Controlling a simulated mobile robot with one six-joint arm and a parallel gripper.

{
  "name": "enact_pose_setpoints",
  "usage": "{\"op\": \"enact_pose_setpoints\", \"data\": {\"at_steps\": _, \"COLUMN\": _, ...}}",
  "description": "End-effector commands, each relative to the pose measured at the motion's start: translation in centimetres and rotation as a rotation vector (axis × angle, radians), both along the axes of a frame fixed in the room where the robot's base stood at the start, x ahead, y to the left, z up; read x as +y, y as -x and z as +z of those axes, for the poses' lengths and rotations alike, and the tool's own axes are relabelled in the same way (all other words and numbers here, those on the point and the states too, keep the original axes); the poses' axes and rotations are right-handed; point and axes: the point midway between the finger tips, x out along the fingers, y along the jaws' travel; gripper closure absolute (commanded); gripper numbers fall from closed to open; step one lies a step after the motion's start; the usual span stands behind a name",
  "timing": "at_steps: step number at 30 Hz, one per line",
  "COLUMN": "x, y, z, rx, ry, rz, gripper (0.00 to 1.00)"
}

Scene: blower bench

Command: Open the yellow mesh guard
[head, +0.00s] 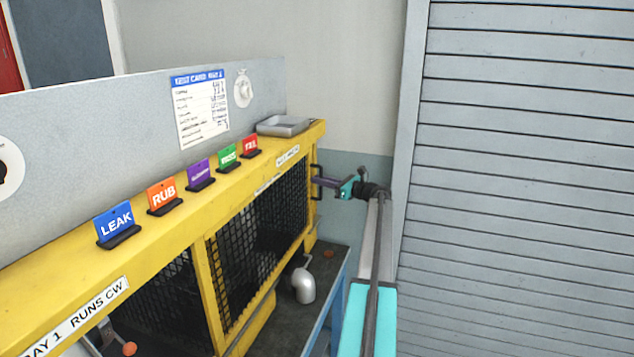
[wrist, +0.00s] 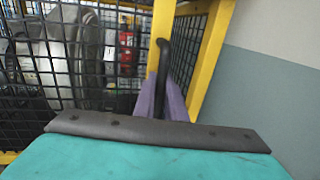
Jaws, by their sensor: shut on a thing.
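The yellow mesh guard (head: 262,245) is a yellow frame with black mesh on the front of the yellow bench. Its black bar handle (head: 316,183) stands at the guard's right edge. My gripper (head: 322,181) reaches in from the right with purple fingers closed on this handle. In the wrist view the fingers of my gripper (wrist: 162,88) stand on both sides of the handle (wrist: 162,60), and the guard's yellow edge (wrist: 161,28) is just behind it. More mesh shows between that edge and a yellow post (wrist: 212,55). I cannot tell whether the guard is ajar.
Coloured signs such as LEAK (head: 115,221) and RUB (head: 163,194) and a grey tray (head: 283,125) stand on the bench top. A silver elbow pipe (head: 303,284) sits on the dark lower shelf. A grey slatted shutter (head: 520,180) fills the right. Behind the mesh is a pale rounded housing (wrist: 50,60).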

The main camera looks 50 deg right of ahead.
Motion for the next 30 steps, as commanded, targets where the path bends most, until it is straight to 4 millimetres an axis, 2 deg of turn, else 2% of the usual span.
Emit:
{"op": "enact_pose_setpoints", "data": {"at_steps": 1, "x": -0.3, "y": 0.3, "z": 0.0, "rx": 0.0, "ry": 0.001, "rz": -0.006, "gripper": 1.0}}
{"op": "enact_pose_setpoints", "data": {"at_steps": 2, "x": -0.2, "y": 0.3, "z": 0.0, "rx": 0.0, "ry": 0.0, "rz": -0.005, "gripper": 0.84}}
{"op": "enact_pose_setpoints", "data": {"at_steps": 3, "x": -0.1, "y": 0.2, "z": 0.0, "rx": 0.001, "ry": 0.0, "rz": -0.003, "gripper": 0.81}}
{"op": "enact_pose_setpoints", "data": {"at_steps": 11, "x": 0.4, "y": -0.4, "z": -0.1, "rx": 0.001, "ry": 0.0, "rz": 0.005, "gripper": 0.81}}
{"op": "enact_pose_setpoints", "data": {"at_steps": 17, "x": 0.4, "y": 0.2, "z": -0.2, "rx": 0.001, "ry": 0.0, "rz": 0.007, "gripper": 0.81}}
{"op": "enact_pose_setpoints", "data": {"at_steps": 23, "x": 0.2, "y": 2.1, "z": -0.3, "rx": 0.001, "ry": 0.0, "rz": 0.006, "gripper": 0.81}}
{"op": "enact_pose_setpoints", "data": {"at_steps": 30, "x": -0.3, "y": 5.9, "z": -0.3, "rx": 0.0, "ry": 0.001, "rz": 0.004, "gripper": 0.81}}
